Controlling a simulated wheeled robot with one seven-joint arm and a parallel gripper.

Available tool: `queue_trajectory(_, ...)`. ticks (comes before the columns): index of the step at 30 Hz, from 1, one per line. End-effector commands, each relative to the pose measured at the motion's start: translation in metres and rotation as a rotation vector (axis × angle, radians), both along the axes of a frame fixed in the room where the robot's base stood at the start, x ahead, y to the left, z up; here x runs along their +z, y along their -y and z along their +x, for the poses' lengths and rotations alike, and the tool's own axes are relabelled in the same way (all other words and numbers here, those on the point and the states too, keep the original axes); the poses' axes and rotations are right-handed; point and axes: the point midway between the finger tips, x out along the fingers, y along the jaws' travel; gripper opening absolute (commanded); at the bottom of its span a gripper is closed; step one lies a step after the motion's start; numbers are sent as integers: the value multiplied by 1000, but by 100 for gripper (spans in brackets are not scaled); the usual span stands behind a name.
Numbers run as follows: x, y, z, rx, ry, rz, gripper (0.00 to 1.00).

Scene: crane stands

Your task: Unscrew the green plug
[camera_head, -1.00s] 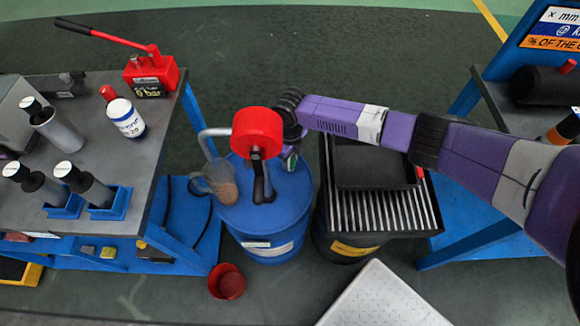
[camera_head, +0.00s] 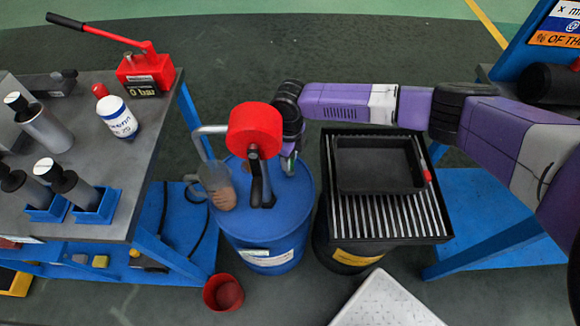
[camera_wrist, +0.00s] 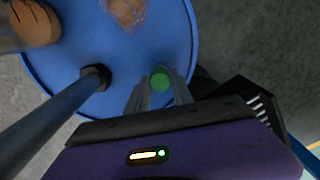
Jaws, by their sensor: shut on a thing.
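The green plug (camera_wrist: 160,77) is a small round green piece at the top of the blue drum (camera_head: 265,222), near its rim. It shows between my gripper's fingertips in the wrist view. My gripper (camera_wrist: 158,88) is shut on the plug and points down at the drum top. In the head view my gripper (camera_head: 289,162) is at the drum's back right, partly behind the red pump head, and the plug is hidden there. Whether the plug is still seated in the drum top I cannot tell.
A pump with a red round head (camera_head: 255,128) and a clear jug (camera_head: 217,185) stand on the drum, close to my gripper. A black tray (camera_head: 378,165) on a slatted grate is at the right. A red cup (camera_head: 223,292) is on the floor.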

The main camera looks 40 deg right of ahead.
Motion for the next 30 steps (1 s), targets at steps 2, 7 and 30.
queue_trajectory(2, 6, 0, 0, -1, -1, 0, 0)
queue_trajectory(7, 13, 0, -1, -1, -2, -1, 0)
queue_trajectory(30, 33, 1, -1, -1, -4, -1, 0)
